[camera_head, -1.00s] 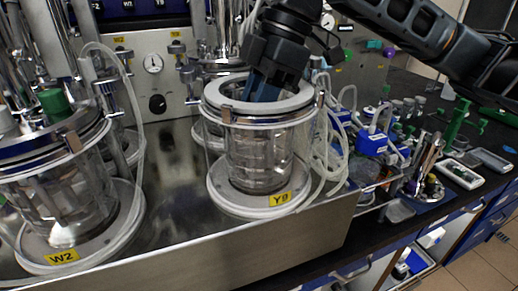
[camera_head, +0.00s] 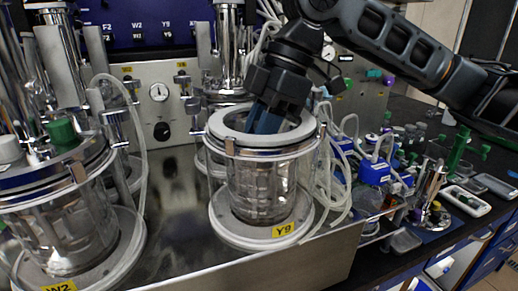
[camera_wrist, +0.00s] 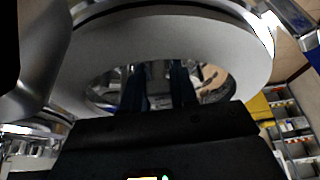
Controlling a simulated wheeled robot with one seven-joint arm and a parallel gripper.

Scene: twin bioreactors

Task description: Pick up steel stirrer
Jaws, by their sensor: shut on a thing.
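My gripper (camera_head: 266,122) reaches down from above, with its blue fingers inside the ring-shaped rim of the glass vessel (camera_head: 262,190) labelled Y9. In the wrist view the two dark fingers (camera_wrist: 158,80) pass through the round opening of the pale ring (camera_wrist: 165,40). The fingers stand a little apart, shut on the steel stirrer, but the grip itself is mostly hidden by the rim and the fingers. The stirrer's outline cannot be made out clearly through the reflective glass.
A second vessel (camera_head: 66,235), labelled W2, stands at the left with a green cap (camera_head: 62,132). Steel columns and a gauge panel (camera_head: 158,75) stand behind. White tubes (camera_head: 335,170) hang close to the right of Y9. Blue-based devices and small tools crowd the dark bench (camera_head: 470,230).

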